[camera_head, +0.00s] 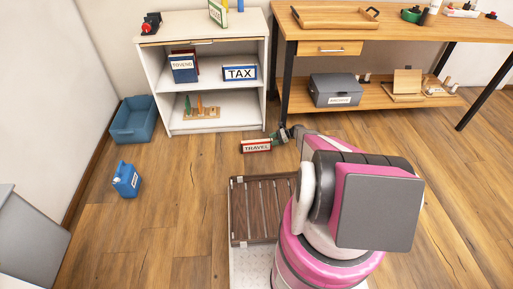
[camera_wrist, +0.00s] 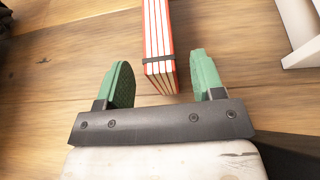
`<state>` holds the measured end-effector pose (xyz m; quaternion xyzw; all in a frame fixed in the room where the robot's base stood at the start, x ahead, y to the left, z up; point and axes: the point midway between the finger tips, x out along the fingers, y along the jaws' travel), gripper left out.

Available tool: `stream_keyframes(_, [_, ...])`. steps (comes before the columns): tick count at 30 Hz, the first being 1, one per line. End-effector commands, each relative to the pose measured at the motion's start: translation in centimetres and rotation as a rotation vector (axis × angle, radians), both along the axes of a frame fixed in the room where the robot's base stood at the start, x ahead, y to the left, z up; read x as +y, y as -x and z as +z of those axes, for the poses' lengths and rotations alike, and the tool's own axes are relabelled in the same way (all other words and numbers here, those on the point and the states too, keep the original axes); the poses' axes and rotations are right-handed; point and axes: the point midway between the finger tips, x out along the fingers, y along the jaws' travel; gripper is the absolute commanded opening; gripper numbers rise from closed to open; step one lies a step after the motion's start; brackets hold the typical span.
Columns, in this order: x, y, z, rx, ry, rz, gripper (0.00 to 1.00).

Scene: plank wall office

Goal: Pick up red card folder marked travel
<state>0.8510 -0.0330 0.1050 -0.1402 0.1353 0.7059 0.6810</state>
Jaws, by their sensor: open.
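The red card folder marked TRAVEL (camera_head: 256,146) lies on the wooden floor in front of the white shelf, its label facing my body camera. In the wrist view the folder (camera_wrist: 158,45) shows its red covers, pale page edges and a dark band. My gripper (camera_head: 281,136) is at the folder's right end. In the wrist view my gripper (camera_wrist: 160,85) is open, with one green finger on each side of the folder's near end. Gaps show between the fingers and the folder, so it is not held.
A wooden desk (camera_head: 400,29) stands at the right. A blue bin (camera_head: 134,121) and a blue container (camera_head: 127,180) are on the floor at left. Floor left of the folder is clear.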

Motion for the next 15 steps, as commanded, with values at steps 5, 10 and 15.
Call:
stream_keyframes(5, [2.5, 0.1, -0.9, 0.001, 0.001, 0.002, 0.62])
stream_keyframes(10, [3.8, 0.1, -1.4, 0.0, 0.0, 0.0, 0.62])
stream_keyframes(15, [3.8, 0.1, -1.4, 0.0, 0.001, -0.001, 0.62])
